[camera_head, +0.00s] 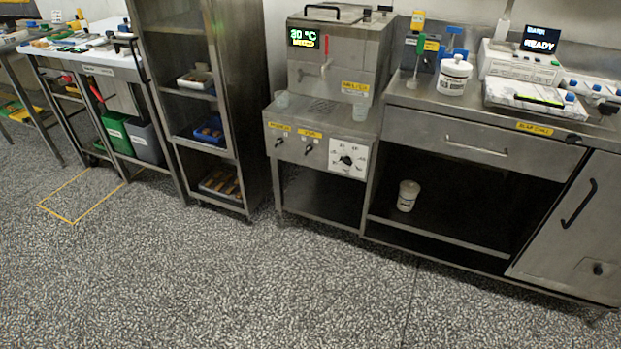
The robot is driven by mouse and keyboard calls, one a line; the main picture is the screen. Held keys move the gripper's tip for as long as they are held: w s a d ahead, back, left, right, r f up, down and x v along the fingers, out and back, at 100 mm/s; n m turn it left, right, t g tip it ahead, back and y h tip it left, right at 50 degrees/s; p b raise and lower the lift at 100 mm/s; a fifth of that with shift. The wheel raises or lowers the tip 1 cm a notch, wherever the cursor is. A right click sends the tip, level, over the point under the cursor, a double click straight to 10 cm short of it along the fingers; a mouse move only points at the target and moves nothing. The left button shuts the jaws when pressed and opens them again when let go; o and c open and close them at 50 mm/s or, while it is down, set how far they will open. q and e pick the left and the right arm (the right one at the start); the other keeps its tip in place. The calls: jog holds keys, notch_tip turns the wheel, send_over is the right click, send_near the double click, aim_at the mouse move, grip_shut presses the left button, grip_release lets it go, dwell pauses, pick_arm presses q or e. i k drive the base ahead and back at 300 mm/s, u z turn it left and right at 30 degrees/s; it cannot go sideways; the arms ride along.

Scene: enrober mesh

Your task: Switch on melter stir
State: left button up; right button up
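The melter (352,75) is a steel box with a lid, standing on a steel stand against the back wall. Its display (303,38) reads about 20 °C in green, with a smaller yellow line below that I cannot read. The stand's front panel carries a left switch (279,142) and a second switch (308,149), each under a yellow label too small to read surely. A white dial plate with a black knob (346,160) is to their right. I cannot tell the switch positions. Neither gripper is in view.
A steel shelf rack (243,100) stands left of the melter. A steel counter (440,105) on the right bears a white tub (454,76) and a device with a READY screen (541,39). Open speckled floor (240,280) lies in front.

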aim_at(309, 147)
jog(key=u, duration=0.95)
jog(key=i, duration=1.4)
jog(key=z, duration=0.4)
jog(key=i, duration=0.5)
jog(key=z, duration=0.45)
